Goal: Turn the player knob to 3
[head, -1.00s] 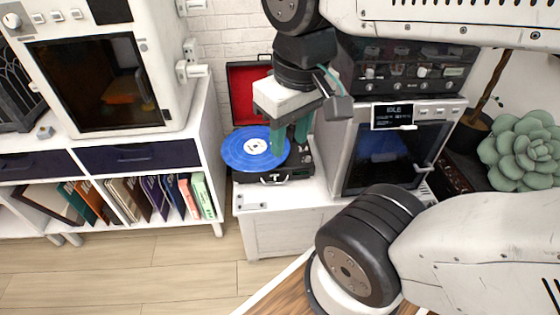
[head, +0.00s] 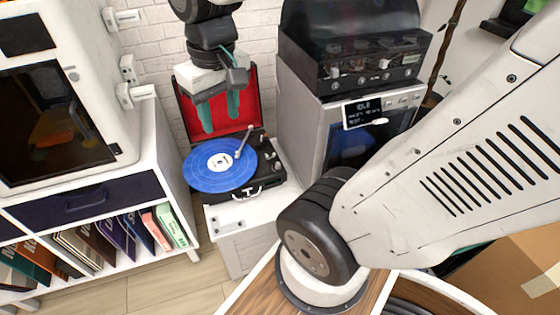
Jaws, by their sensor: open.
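The record player (head: 272,178) is a black suitcase type with a red-lined lid (head: 238,112) standing open behind it. A blue record (head: 205,177) lies on its platter, and the tonearm (head: 244,142) shows at the right of the disc. The player knob is too small to make out; its numbers cannot be read. My gripper (head: 219,118) hangs above the back of the player, in front of the red lid. Its two green fingers point down, apart and empty, and look clear of the player.
The player stands on a white cabinet (head: 226,222). To its right is a grey machine (head: 310,125) with an "IDLE" display (head: 369,110) and a dark reel deck (head: 350,55) on top. A white shelf unit (head: 150,165) with books stands at the left.

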